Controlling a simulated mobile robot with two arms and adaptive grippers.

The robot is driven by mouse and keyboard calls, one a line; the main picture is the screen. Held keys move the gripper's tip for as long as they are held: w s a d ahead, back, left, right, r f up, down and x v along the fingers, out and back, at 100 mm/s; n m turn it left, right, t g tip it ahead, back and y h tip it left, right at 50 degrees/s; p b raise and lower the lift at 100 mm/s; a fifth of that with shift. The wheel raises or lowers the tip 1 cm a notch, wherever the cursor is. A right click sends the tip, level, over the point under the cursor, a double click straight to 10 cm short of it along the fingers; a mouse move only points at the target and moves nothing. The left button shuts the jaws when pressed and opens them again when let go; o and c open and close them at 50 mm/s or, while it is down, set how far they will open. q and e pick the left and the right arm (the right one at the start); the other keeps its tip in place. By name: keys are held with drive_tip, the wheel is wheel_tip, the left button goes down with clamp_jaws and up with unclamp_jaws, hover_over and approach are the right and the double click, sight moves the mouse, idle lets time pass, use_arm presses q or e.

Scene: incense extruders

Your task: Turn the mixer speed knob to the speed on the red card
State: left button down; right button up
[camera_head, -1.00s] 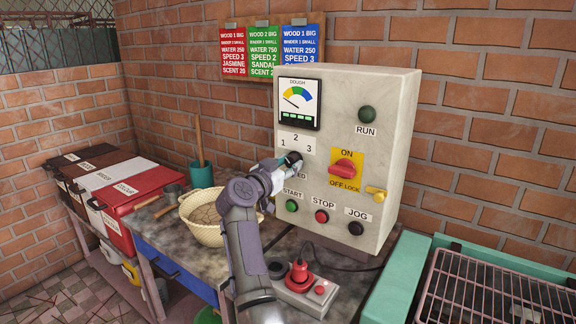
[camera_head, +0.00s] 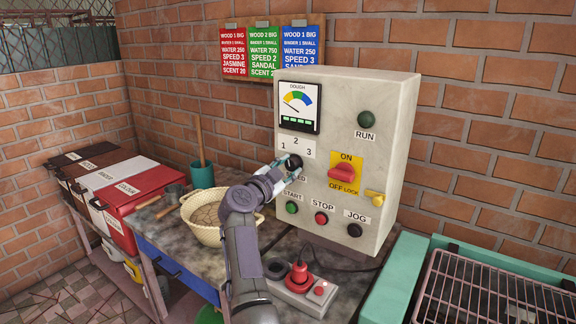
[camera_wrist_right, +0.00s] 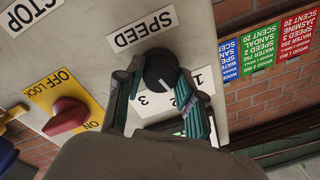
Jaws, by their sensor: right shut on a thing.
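The black speed knob (camera_head: 295,161) sits on the grey control box (camera_head: 399,150), below the numbers 1, 2 and 3 and above the partly hidden SPEED label. My right gripper (camera_head: 287,165) is shut on the knob. In the right wrist view, its fingers (camera_wrist_right: 160,85) lie on both sides of the knob (camera_wrist_right: 158,69). A small pale mark shows on the knob's lower edge there, toward the number plate (camera_wrist_right: 150,103); which number it points at is hard to tell. The red card (camera_head: 233,52) on the wall reads SPEED 3. My left gripper is not in view.
Green (camera_head: 264,52) and blue (camera_head: 299,45) cards hang beside the red one. The box also carries a red ON/OFF switch (camera_head: 342,173) and START, STOP and JOG buttons. A basket (camera_head: 205,233) and a red-knobbed pedestal control (camera_head: 301,278) stand on the bench.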

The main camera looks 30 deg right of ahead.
drive_tip(key=m, duration=0.3)
drive_tip(key=shift+f, duration=0.1)
drive_tip(key=shift+f+m+b, duration=0.1)
drive_tip(key=shift+m+b, duration=0.45)
drive_tip(key=shift+m, duration=0.35)
drive_tip(key=m+b, duration=0.2)
drive_tip(key=m, duration=0.2)
drive_tip(key=shift+w+m+g+h, duration=0.1)
drive_tip(key=shift+m+g+h, duration=0.2)
drive_tip(key=shift+g, duration=0.1)
drive_tip(key=shift+m+b, duration=1.05)
drive_tip(key=shift+m, duration=0.45)
